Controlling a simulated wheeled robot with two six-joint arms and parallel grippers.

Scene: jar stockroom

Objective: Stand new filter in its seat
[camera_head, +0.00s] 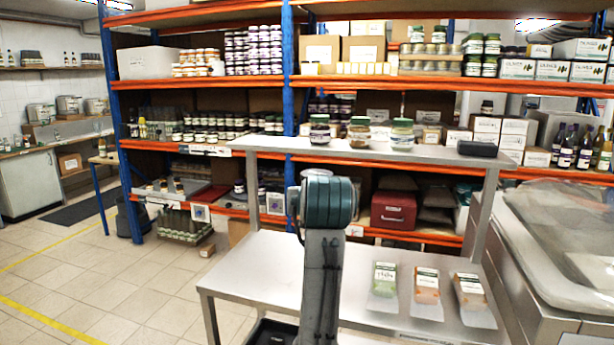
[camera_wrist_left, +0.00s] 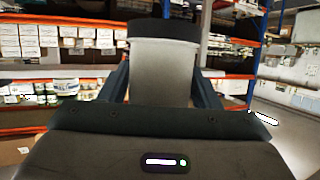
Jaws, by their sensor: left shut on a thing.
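In the left wrist view my left gripper (camera_wrist_left: 163,88) is shut on a pale grey-white cylinder with a wide black band at its top, which I take for the new filter (camera_wrist_left: 163,70). One dark finger presses on each side of it, and it looks upright in that view. Its lower end is hidden behind the gripper body. In the head view a grey and teal arm of mine stands in the middle; neither the gripper nor the filter can be made out there. I cannot make out the filter's seat in either view. My right gripper is not in view.
A steel bench (camera_head: 255,275) carries three pouches (camera_head: 426,285) on its right; its left part is clear. Its raised shelf (camera_head: 280,147) holds several jars (camera_head: 402,134) and a black box (camera_head: 478,148). Stocked racks (camera_head: 220,84) stand behind. A wrapped machine (camera_head: 570,230) is at right.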

